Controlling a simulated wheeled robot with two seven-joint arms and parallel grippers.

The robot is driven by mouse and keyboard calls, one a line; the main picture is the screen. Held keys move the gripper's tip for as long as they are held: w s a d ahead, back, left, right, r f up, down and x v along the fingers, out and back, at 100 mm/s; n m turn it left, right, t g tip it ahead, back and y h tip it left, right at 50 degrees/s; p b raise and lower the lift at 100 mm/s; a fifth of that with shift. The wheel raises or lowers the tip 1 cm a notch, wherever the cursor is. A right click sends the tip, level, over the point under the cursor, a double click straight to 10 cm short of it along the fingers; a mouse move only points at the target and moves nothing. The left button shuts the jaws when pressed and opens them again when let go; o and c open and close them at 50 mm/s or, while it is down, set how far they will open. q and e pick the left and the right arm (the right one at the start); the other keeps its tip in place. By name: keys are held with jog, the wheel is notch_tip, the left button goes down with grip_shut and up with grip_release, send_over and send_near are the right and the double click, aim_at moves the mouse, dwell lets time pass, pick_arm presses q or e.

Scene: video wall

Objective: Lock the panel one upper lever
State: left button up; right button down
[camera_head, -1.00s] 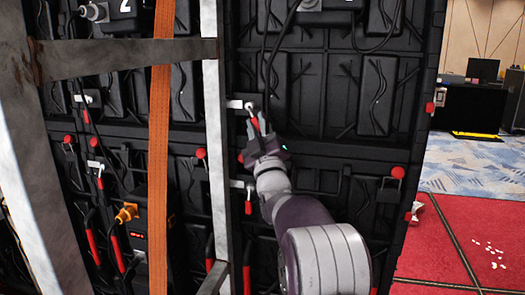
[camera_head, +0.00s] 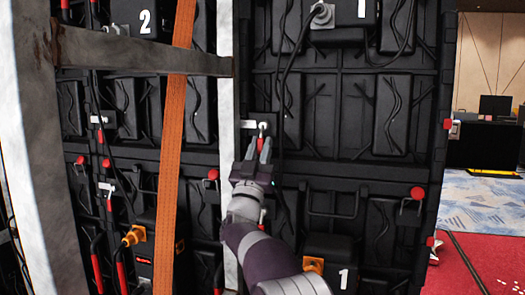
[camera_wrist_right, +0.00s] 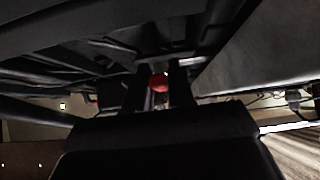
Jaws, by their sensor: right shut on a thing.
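Panel one, the right panel (camera_head: 335,84) marked 1, fills the middle of the head view. Its upper lever (camera_head: 263,127) shows a silver end at a small light plate on the panel's left side. The lever hangs about straight down between the fingers of my right gripper (camera_head: 258,149), which is shut on it. Most of its handle is hidden by the fingers. In the right wrist view, a red tip (camera_wrist_right: 159,83) shows between the dark fingers (camera_wrist_right: 160,92). My left gripper is not in view.
An orange strap (camera_head: 172,140) and a pale metal post (camera_head: 226,110) stand left of my right arm. Panel two (camera_head: 118,60), with its own red-handled levers, is further left. Cables hang near the gripper. Open floor (camera_head: 485,195) lies to the right.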

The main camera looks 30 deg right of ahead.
jog(key=shift+r, duration=0.1)
dwell(0.3)
jog(key=c, duration=1.1)
grip_release()
jog(key=shift+o, duration=0.2)
jog(key=shift+a, duration=0.1)
jog(key=v, duration=1.2)
jog(key=shift+f+p, duration=0.3)
jog(key=shift+f, duration=0.05)
jog(key=shift+a, duration=0.1)
